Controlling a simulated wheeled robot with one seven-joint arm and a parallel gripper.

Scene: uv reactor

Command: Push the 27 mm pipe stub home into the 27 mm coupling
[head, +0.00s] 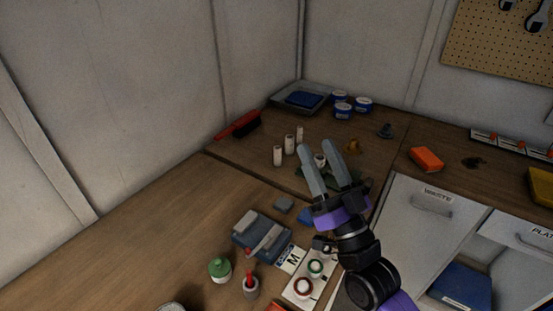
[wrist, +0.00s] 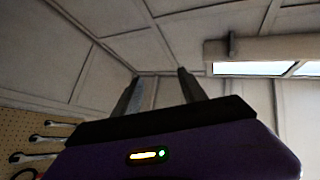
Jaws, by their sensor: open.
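Several small white cylinders stand upright on the back part of the wooden bench in the head view: a front one (head: 278,156), a middle one (head: 289,144) and a thin back one (head: 299,134). Another short white piece (head: 320,160) shows between my fingers in the picture, partly hidden. I cannot tell which is the 27 mm stub or the coupling at this size. My gripper (head: 315,147) is open, fingers pointing up and away, with nothing held. In the wrist view my gripper (wrist: 160,76) is also empty, facing walls and ceiling.
A grey-blue block (head: 255,232), green-capped bottle (head: 220,268) and a white card with round caps (head: 303,287) crowd the near bench. A red brush (head: 238,126), grey tray (head: 288,97) and blue tins (head: 343,110) stand behind. The left near bench is bare.

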